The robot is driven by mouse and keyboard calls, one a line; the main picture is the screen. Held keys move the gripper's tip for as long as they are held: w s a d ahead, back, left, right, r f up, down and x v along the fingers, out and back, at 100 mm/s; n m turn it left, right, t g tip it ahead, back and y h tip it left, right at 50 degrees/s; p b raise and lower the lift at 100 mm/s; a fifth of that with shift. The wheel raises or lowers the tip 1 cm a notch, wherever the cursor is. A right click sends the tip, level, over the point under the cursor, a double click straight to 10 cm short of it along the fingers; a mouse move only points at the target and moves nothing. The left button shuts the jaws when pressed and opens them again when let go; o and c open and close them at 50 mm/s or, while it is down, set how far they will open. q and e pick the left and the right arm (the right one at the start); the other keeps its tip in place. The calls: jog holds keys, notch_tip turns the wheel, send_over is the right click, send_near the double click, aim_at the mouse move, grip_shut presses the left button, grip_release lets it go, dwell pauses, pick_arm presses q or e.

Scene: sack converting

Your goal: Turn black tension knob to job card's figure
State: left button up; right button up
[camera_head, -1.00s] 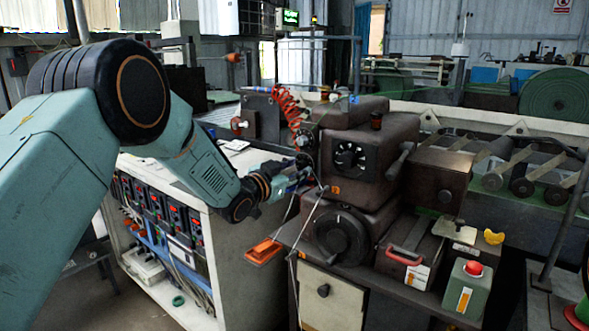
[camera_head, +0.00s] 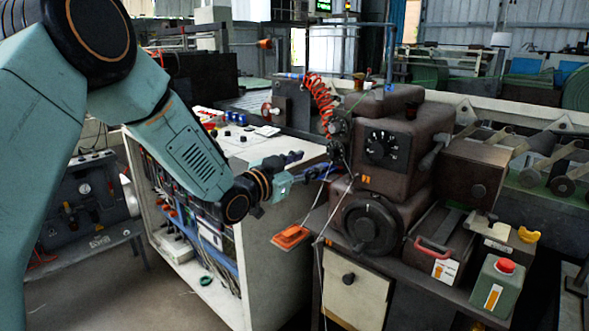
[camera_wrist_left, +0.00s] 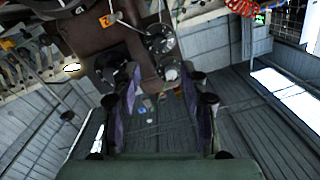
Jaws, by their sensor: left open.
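The brown machine (camera_head: 402,170) stands right of centre in the head view. A black knob with white marks around it (camera_head: 382,147) is on its upper front. A larger black round dial (camera_head: 371,223) sits below; I cannot tell for certain which is the tension knob. My left gripper (camera_head: 308,166) is open and empty, left of the machine and apart from both. In the left wrist view, its spread fingers (camera_wrist_left: 162,98) have nothing between them, with the machine (camera_wrist_left: 85,40) beyond. No job card with a readable figure shows. My right gripper is out of view.
A white cabinet (camera_head: 272,225) stands under my left arm. An orange plate (camera_head: 290,237) and thin cords hang beside the machine. A red coiled hose (camera_head: 319,97) is above the gripper. A red-handled box (camera_head: 437,247) and a green box with red button (camera_head: 493,285) stand at right.

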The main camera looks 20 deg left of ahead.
pick_arm(q)
jog(key=shift+v, duration=1.7)
jog(key=shift+f, duration=0.1)
